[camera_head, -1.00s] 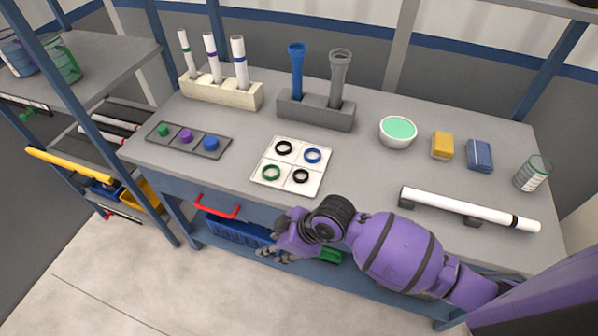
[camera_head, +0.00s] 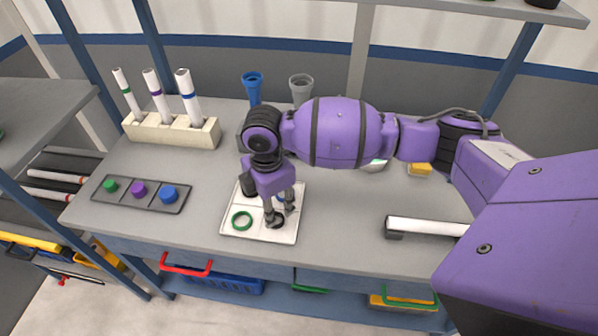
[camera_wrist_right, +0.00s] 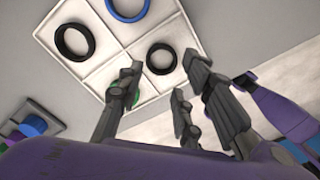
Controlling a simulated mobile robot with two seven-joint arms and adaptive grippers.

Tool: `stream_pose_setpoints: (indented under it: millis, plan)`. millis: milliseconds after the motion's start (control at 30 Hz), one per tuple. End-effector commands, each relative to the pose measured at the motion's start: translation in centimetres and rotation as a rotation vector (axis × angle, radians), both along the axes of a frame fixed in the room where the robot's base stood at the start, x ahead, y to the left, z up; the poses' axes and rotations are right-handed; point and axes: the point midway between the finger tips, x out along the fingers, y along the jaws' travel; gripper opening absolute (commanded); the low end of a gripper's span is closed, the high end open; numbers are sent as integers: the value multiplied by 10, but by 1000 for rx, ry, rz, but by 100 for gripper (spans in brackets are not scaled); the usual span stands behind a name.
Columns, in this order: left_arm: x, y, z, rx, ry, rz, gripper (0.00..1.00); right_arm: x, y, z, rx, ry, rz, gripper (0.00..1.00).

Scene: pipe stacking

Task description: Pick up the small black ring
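The small black ring (camera_head: 277,223) lies in the front right compartment of the white square tray (camera_head: 232,231). My right gripper (camera_head: 279,211) is open over that compartment, fingers pointing down, and partly covers the ring. In the right wrist view the small black ring (camera_wrist_right: 152,66) shows whole, between and just beyond the spread fingertips (camera_wrist_right: 163,68); nothing is held. I cannot tell whether a finger touches the ring. My left gripper is not in view.
A green ring (camera_head: 234,222) lies left of the small one. A larger black ring (camera_wrist_right: 62,48) and a blue ring (camera_wrist_right: 128,18) are in the back compartments. A button panel (camera_head: 152,202), a tube rack (camera_head: 150,133) and a white pipe (camera_head: 430,227) stand around.

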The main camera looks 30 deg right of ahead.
Motion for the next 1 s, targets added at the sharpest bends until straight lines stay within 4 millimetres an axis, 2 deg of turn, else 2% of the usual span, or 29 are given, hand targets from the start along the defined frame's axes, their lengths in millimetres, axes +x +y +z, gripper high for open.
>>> stream_pose_setpoints:
  millis: [133,300,500,633,1000]
  plan:
    - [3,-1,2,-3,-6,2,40,3,-2,-21,-2,-1,-1,33]
    - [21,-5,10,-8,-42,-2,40,3,-1,-40,0,-5,1,33]
    - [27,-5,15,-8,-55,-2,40,4,-1,-40,0,-6,2,32]
    - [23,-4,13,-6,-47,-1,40,4,-1,-39,0,-6,1,15]
    - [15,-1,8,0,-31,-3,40,4,-1,-37,0,-7,1,14]
